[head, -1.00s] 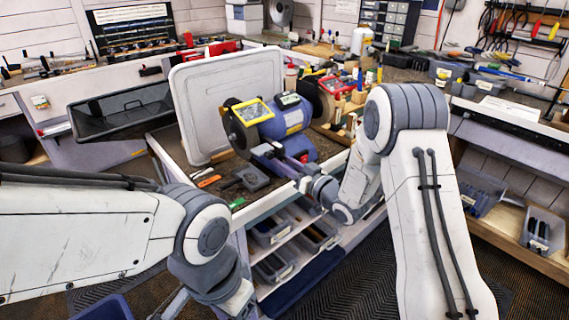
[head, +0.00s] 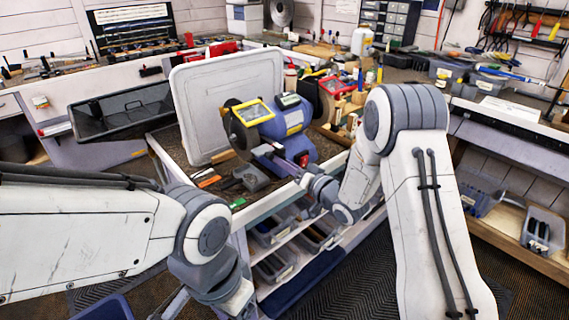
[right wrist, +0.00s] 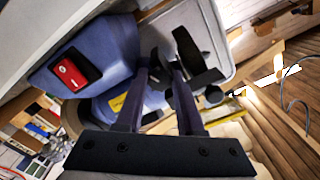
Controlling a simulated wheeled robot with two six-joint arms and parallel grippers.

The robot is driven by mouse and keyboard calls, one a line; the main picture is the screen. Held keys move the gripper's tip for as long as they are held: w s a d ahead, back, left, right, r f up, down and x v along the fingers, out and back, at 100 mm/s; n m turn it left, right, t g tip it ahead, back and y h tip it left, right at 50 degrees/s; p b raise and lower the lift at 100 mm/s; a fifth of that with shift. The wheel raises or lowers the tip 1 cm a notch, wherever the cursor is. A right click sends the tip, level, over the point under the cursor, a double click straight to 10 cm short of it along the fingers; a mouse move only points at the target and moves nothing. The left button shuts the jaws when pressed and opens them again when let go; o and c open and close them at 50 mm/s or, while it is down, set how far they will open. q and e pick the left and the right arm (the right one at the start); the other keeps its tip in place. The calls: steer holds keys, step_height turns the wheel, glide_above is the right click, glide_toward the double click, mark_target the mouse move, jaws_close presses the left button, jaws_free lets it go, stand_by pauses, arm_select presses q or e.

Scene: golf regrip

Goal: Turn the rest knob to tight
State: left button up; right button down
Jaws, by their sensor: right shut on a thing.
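The bench grinder (head: 287,118) is blue-grey with a yellow-framed shield and stands on the bench in the head view. Its blue body (right wrist: 108,52) and red switch (right wrist: 70,74) fill the left of the right wrist view. My right gripper (head: 274,154) reaches the front of the grinder, beside the left wheel (head: 238,133). In the right wrist view the two dark fingers of that gripper (right wrist: 160,70) are closed in on the rest knob, which is mostly hidden between them. Dark rest parts show around the tips. My left arm enters at lower left, its fingers out of frame.
A pale upright panel (head: 200,105) stands behind the grinder's left side. A small dark grey block (head: 251,179) lies on the bench in front. Wooden blocks and small tools crowd the right side. Grey bins (head: 272,232) sit on the shelves below.

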steer(key=c, duration=0.5)
jaws_free()
steer(key=shift+c, duration=0.2)
steer(key=shift+s+d, duration=0.1)
steer(key=b+v, duration=0.2)
steer(key=v, duration=0.8)
steer(key=shift+s, duration=0.1)
